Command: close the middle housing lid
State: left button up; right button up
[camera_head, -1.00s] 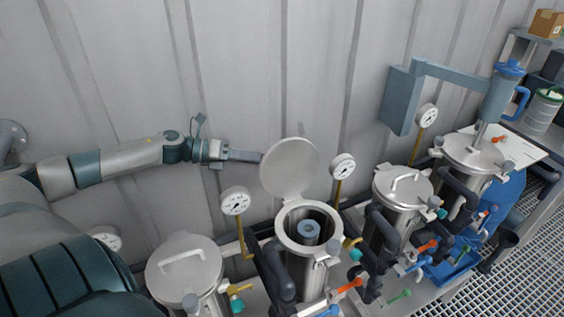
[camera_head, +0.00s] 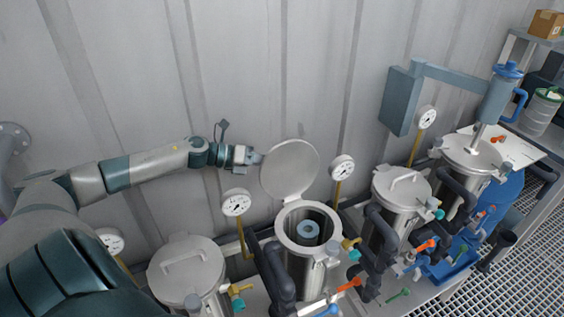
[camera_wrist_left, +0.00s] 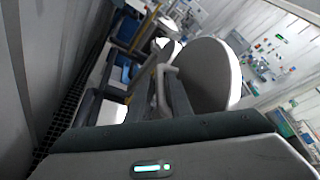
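The middle housing (camera_head: 306,250) is an upright metal cylinder with its mouth uncovered and a blue-grey ringed insert (camera_head: 308,229) inside. Its round lid (camera_head: 290,170) stands raised on the far side of the rim, tilted back toward the wall. My left gripper (camera_head: 257,159) is at the lid's upper left edge, with its tips hidden behind the lid; contact cannot be told. In the left wrist view the lid (camera_wrist_left: 208,75) is a large grey disc close beside the dark fingers, whose opening is unclear. My right gripper is not in view.
Lidded housings stand to the left (camera_head: 187,270) and right (camera_head: 402,188). Pressure gauges (camera_head: 237,203) (camera_head: 342,168) on brass pipes flank the raised lid. The corrugated wall (camera_head: 300,70) is close behind. Dark pipes and coloured valve handles crowd the front.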

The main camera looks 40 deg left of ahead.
aim_at(295, 168)
pick_arm(q)
grip_shut()
jog(key=shift+d+r, duration=0.1)
jog(key=shift+r, duration=0.05)
jog(key=shift+s+d+r+m+p, duration=0.25)
jog(key=shift+d+m+p, duration=0.1)
jog(key=shift+m+p, duration=0.15)
jog(key=shift+s+d+r+m+y+p, duration=0.35)
jog(key=shift+d+r+m+y+p, duration=0.1)
jog(key=shift+d+m+y+p, duration=0.25)
jog(key=shift+s+d+r+p, duration=0.15)
jog(key=shift+s+d, duration=0.1)
jog(key=shift+d, duration=0.2)
jog(key=shift+s+d+r+p, duration=0.1)
jog(key=shift+s+d+p, duration=0.1)
jog(key=shift+d, duration=0.25)
jog(key=shift+s+d+p, duration=0.35)
jog(key=shift+s+d, duration=0.05)
jog(key=shift+d, duration=0.35)
jog(key=shift+f, duration=0.1)
